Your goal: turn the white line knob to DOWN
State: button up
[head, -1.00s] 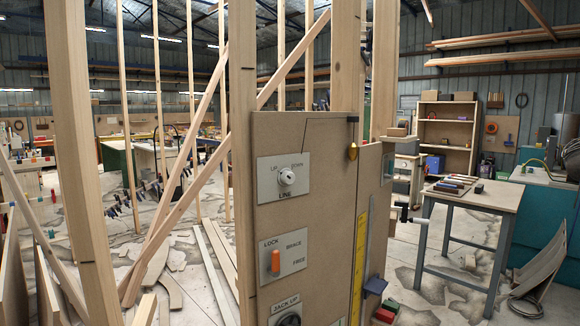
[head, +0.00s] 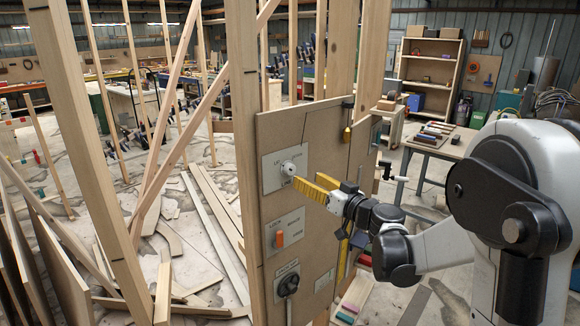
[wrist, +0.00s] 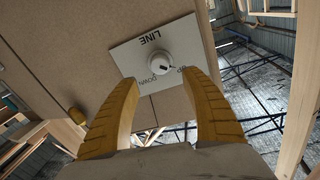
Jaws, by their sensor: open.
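The white line knob (head: 288,168) sits on a pale plate marked LINE (head: 272,176), high on the brown panel. In the wrist view, the knob (wrist: 159,63) shows upside down, with UP on the right and DOWN below it. A dark mark on the knob points towards the UP side. My gripper (head: 307,181) has yellow fingers, spread apart and empty, just in front of the knob and slightly to its right. In the wrist view, my gripper's fingertips (wrist: 160,78) lie on either side of the knob, over the plate. I cannot tell whether they touch the plate.
Lower on the panel are an orange lever (head: 279,239) and a black knob (head: 288,285). A brass padlock (head: 347,135) hangs near the panel's upper right edge. Wooden posts (head: 243,130) stand beside the panel. A work table (head: 440,143) stands behind on the right.

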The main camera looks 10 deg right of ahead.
aim_at(292, 171)
jog(key=x, duration=0.8)
jog(key=shift+w+a, duration=0.1)
jog(key=shift+w, duration=0.05)
grip_shut()
